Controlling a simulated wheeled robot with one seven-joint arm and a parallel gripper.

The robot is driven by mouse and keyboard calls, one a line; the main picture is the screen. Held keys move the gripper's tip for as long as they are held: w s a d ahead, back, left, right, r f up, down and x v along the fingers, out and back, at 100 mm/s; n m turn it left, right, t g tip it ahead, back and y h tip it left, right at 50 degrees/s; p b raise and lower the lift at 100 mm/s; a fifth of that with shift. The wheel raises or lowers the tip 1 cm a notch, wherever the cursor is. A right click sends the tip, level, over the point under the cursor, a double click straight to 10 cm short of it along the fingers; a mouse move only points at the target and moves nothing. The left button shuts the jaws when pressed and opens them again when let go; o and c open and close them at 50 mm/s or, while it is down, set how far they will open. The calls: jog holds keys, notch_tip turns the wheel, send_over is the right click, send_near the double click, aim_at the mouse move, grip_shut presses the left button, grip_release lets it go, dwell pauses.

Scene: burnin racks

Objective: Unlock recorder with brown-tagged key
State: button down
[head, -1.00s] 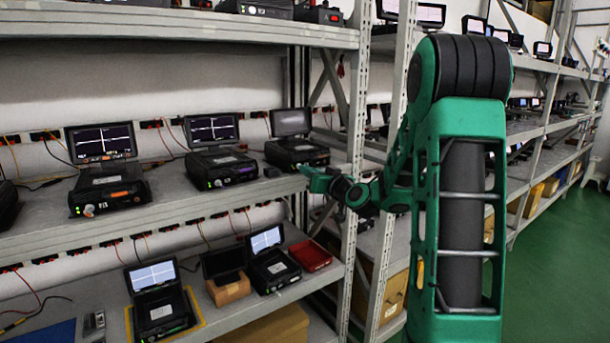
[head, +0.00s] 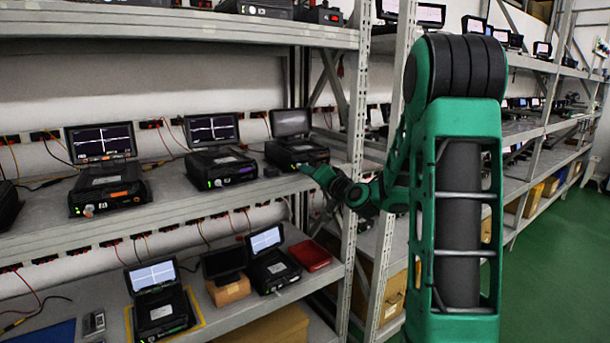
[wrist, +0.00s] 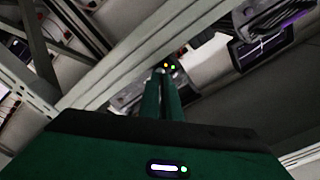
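My gripper (head: 303,167) is at the front of the right-hand black recorder (head: 297,153) on the middle shelf, close to its lower front edge. This recorder has a raised dark screen. In the wrist view, the two green fingers (wrist: 163,84) lie close together and look shut, with their tips by a dark front with small yellow and green lights (wrist: 168,66). I cannot make out a key or a brown tag; anything between the fingertips is too small or hidden. Whether the fingertips touch the recorder is unclear.
Left on this shelf are a recorder with a purple label (head: 220,166) and one with an orange label (head: 108,186). A lower shelf holds more recorders and a red box (head: 311,256). A grey rack post (head: 353,150) stands right of my gripper. Green floor (head: 560,260) is clear.

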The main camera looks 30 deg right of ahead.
jog(key=shift+a+f, duration=0.1)
jog(key=shift+f, duration=0.15)
jog(key=c, duration=2.3)
grip_release()
jog(key=shift+o, duration=0.2)
jog(key=shift+r, duration=0.15)
jog(key=shift+s, duration=0.1)
jog(key=s, duration=1)
jog(key=shift+s, duration=0.3)
jog(key=shift+a, duration=0.1)
